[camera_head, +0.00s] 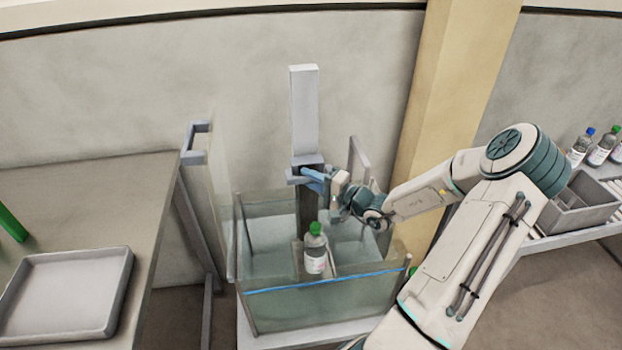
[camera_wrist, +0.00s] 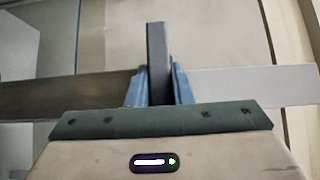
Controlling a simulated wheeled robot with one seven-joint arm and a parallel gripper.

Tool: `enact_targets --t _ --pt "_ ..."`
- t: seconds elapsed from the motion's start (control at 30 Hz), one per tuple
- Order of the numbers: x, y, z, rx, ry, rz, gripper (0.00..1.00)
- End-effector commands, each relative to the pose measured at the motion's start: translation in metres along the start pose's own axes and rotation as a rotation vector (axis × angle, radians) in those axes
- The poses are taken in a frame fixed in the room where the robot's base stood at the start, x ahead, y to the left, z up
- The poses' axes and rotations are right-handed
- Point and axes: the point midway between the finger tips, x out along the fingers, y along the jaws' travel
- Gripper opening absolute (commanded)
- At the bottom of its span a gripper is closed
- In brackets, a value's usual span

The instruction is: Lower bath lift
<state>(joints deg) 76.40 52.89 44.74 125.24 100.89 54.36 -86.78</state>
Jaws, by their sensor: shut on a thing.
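The bath (camera_head: 262,305) is a clear glass-walled tank standing on a pale base. The bath lift is an upright grey column (camera_head: 304,110) at the back of the tank, with a grey carriage (camera_head: 296,161) around its lower middle. My gripper (camera_head: 313,180) comes from the right, its blue fingers shut on the lift handle. In the wrist view the handle is a dark bar (camera_wrist: 157,45) between the fingers. A clear bottle with a green cap and white label (camera_head: 315,258) stands upright inside the tank, below my gripper. Whether its base touches liquid is unclear.
A table at left carries a shallow grey tray (camera_head: 65,290) and a green object (camera_head: 12,224). A grey frame (camera_head: 194,145) stands between table and tank. A yellow pillar (camera_head: 440,110) rises behind my arm. At right, a grey crate (camera_head: 578,208) and several bottles sit on a rack.

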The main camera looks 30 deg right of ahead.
Motion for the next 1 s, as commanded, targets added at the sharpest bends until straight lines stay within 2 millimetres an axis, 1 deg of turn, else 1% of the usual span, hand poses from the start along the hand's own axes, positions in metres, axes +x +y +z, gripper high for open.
enact_targets --t 0.03,0.1,0.6,0.77,1.0 --pt "0.0 0.01 0.0 0.0 -0.001 0.001 0.0" --pt "0.0 0.016 0.0 0.001 0.0 0.002 0.0" --pt "-0.001 0.055 0.0 0.002 0.0 0.003 0.0" --pt "-0.001 0.06 0.0 0.002 0.001 0.003 0.0" --pt "-0.001 0.059 0.0 0.002 0.001 0.003 0.0"
